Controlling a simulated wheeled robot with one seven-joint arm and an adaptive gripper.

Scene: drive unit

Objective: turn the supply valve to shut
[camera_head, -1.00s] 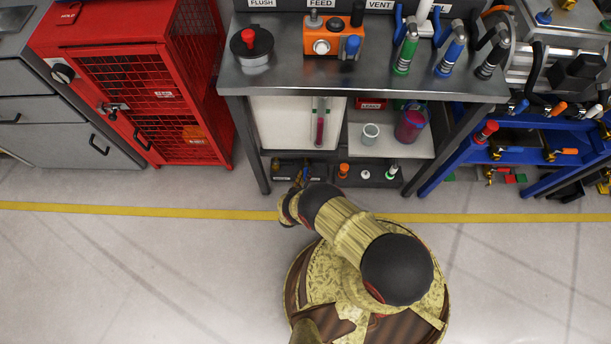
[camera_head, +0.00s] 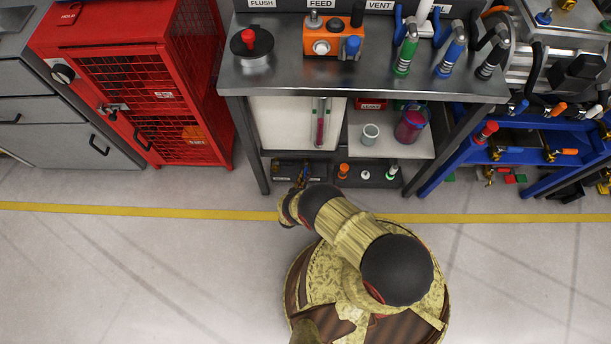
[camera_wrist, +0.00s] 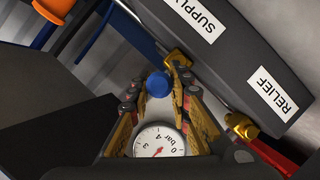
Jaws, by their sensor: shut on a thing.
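In the wrist view my gripper (camera_wrist: 158,85) has its two yellow-and-black fingers closed in on the blue handle (camera_wrist: 158,82), of which only the rounded end shows. Brass valve parts (camera_wrist: 178,60) sit just beyond it, below the white SUPPLY label (camera_wrist: 201,20) on a dark block. A white round gauge (camera_wrist: 159,142), marked in bar, shows between the finger bases. In the head view my arm reaches to the bench's low shelf, and the fingers and handle are too small and covered to make out.
A RELIEF label (camera_wrist: 272,94) and a brass valve with a red handle (camera_wrist: 243,127) lie to the right of my gripper. The steel bench (camera_head: 370,78) stands above my arm. A red cabinet (camera_head: 150,90) is left; a blue rack (camera_head: 530,150) is right. The floor is clear.

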